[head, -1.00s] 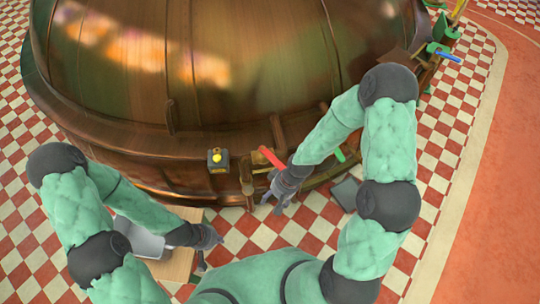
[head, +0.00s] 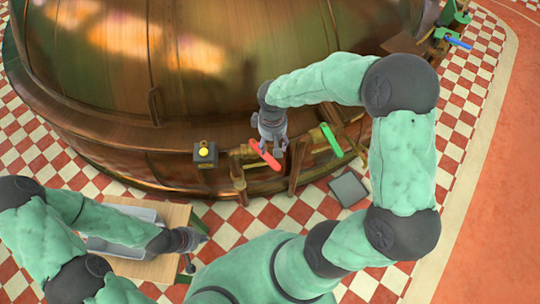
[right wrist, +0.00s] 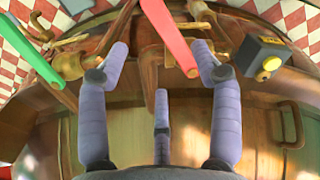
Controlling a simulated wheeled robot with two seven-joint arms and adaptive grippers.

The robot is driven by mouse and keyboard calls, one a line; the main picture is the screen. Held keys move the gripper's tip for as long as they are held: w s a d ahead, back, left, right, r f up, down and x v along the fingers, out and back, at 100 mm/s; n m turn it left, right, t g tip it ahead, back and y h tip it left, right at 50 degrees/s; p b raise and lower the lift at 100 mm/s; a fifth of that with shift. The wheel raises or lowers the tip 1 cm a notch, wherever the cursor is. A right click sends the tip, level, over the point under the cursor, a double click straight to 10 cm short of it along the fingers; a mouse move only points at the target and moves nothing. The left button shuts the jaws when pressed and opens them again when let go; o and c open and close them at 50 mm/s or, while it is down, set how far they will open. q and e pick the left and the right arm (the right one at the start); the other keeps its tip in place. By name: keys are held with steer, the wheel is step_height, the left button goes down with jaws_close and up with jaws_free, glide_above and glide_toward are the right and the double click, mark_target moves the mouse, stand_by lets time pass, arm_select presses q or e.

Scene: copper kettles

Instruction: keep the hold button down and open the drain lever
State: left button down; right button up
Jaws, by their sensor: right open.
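The hold button, a yellow knob on a dark box (head: 204,153), sits on the front of the copper kettle; it also shows in the right wrist view (right wrist: 270,63). A red lever (head: 264,156) is right of it, and a green lever (head: 332,140) further right. I cannot tell which is the drain lever. My right gripper (head: 273,147) is open above the red lever. In the right wrist view the red lever (right wrist: 168,35) passes between the spread fingers, not gripped. My left gripper (head: 192,241) is at lower left, away from the button; its finger state is unclear.
The large copper kettle (head: 250,60) fills the back. A wooden table (head: 175,215) with a grey tray (head: 125,245) stands at lower left, beside my left gripper. A blue lever (head: 458,43) is at far right. A grey plate (head: 349,190) lies on the checkered floor.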

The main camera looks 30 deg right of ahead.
mark_target(272, 159)
step_height(272, 159, down, 10)
steer(key=b, duration=0.3)
steer(key=shift+r+b, duration=0.2)
steer(key=shift+b, duration=0.1)
jaws_close()
